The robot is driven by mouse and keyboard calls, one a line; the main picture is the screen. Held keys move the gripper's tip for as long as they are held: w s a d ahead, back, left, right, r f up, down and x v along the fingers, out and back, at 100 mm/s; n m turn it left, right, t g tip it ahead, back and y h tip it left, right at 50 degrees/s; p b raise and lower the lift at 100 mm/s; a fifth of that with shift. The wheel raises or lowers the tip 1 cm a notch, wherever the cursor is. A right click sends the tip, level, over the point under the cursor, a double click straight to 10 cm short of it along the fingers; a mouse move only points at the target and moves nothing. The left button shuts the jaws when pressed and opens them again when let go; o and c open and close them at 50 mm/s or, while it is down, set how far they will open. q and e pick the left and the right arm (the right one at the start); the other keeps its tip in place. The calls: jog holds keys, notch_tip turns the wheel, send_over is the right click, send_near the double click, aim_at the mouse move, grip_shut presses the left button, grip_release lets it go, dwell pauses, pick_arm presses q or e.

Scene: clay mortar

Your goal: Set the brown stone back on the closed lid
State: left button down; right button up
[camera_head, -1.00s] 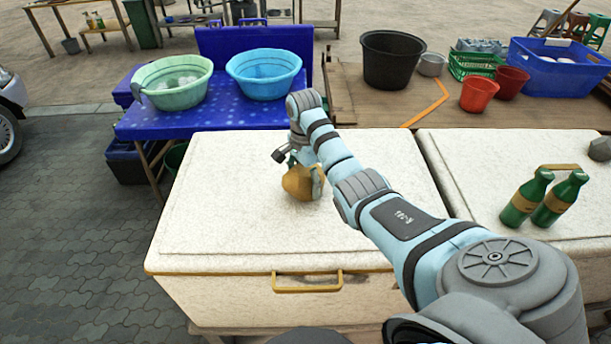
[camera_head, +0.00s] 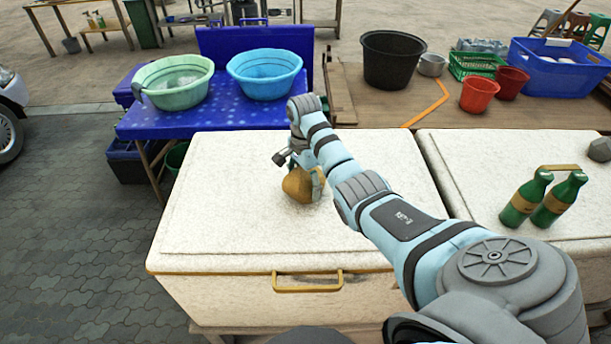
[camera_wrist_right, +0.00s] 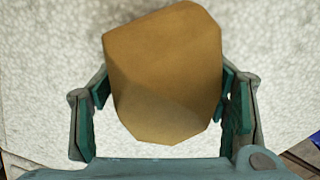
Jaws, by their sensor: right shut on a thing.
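The brown stone (camera_head: 299,185) is at the middle of the white closed lid (camera_head: 225,220) of the left chest in the head view. My right gripper (camera_head: 306,178) comes down over it and is shut on it. In the right wrist view the stone (camera_wrist_right: 165,75) fills the space between the two green-padded fingers of the right gripper (camera_wrist_right: 165,105), with the white lid (camera_wrist_right: 40,60) behind it. The stone seems at or very near the lid surface; I cannot tell whether it touches. My left gripper is not in view.
A second white chest with two green bottles (camera_head: 540,198) and a grey stone (camera_head: 600,149) stands to the right. A blue table behind holds a green basin (camera_head: 172,83) and a blue basin (camera_head: 265,72). The lid around the brown stone is clear.

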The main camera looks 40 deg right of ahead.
jog(key=o, duration=1.9)
jog(key=shift+c, duration=0.2)
jog(key=shift+o, duration=0.9)
jog(key=shift+s, duration=0.1)
jog(key=shift+o, duration=0.4)
jog(key=shift+f, duration=0.1)
jog(key=shift+o, duration=0.6)
